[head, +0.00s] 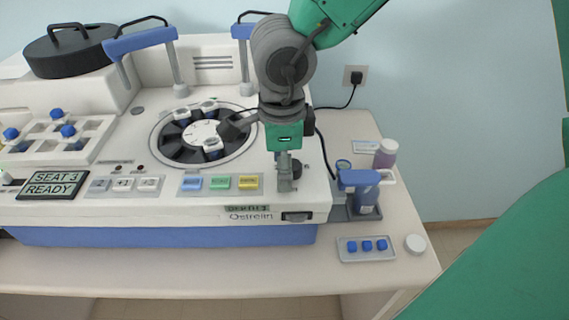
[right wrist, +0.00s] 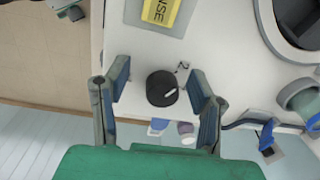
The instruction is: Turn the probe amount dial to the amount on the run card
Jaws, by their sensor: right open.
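The probe amount dial is a round black knob (right wrist: 160,88) with a short white pointer line, on the white machine top in the right wrist view. A dark "2" is printed beside it, toward the upper right; the pointer line slants up to the right. In the head view the dial (head: 297,169) is partly hidden behind my right gripper (head: 285,182), which points down over it. In the right wrist view my right gripper (right wrist: 159,82) is open, with one finger on each side of the dial and gaps between. I cannot make out a run card with a readable amount.
Blue, green and yellow buttons (head: 220,183) lie left of the dial. A round carousel (head: 203,138) with a dark probe-like arm (head: 236,127) is behind them. A display (head: 54,185) reads "SEAT 3 READY".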

